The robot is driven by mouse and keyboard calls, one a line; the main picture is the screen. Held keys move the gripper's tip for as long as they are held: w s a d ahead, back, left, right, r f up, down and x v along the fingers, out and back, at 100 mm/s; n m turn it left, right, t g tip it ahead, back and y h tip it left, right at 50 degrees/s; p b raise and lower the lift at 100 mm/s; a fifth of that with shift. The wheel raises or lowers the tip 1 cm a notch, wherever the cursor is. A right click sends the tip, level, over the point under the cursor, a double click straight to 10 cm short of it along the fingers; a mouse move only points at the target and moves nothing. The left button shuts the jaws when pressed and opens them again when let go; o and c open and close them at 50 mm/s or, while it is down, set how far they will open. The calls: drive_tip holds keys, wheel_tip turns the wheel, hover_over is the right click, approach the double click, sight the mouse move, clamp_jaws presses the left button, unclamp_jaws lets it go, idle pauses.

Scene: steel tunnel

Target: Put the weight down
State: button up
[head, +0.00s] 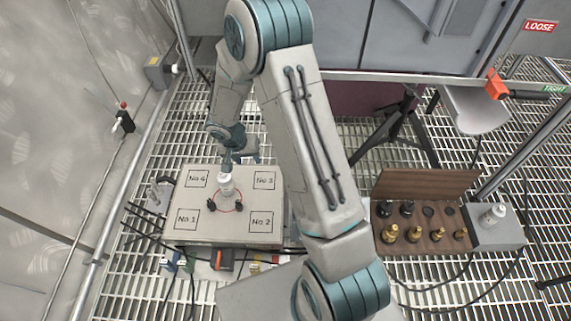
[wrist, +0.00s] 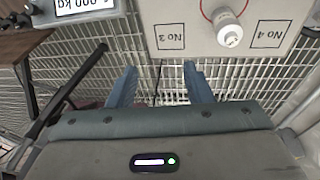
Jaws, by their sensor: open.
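No weight is between my fingers. My gripper (wrist: 160,84) is open in the wrist view, its two blue fingers apart with only floor grating between them. In the head view my gripper (head: 242,155) is small and partly hidden, at the far edge of the platform (head: 190,240).
The squares marked No 1 to No 4 on the platform look empty. A black tripod (head: 396,128) stands behind. Cables cross the grating floor. In the wrist view a kg display (wrist: 85,8) shows.

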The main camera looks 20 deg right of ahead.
drive_tip(key=s+d+r+n, duration=0.1)
drive_tip(key=s+d+r, duration=0.25)
drive_tip(key=r, duration=0.35)
drive_tip(key=s+d+r+n, duration=0.1)
drive_tip(key=s+d+r, duration=0.1)
drive_tip(key=s+r, duration=0.45)
drive_tip(key=s+a+r+n+y, duration=0.1)
drive_tip(key=s+r+n+y, duration=0.1)
drive_tip(key=s+r, duration=0.7)
drive_tip(key=s+n, duration=0.1)
drive_tip(key=s, duration=0.3)
drive_tip(key=shift+a+r+y, duration=0.15)
drive_tip(key=shift+r+y, duration=0.15)
drive_tip(key=shift+r, duration=0.1)
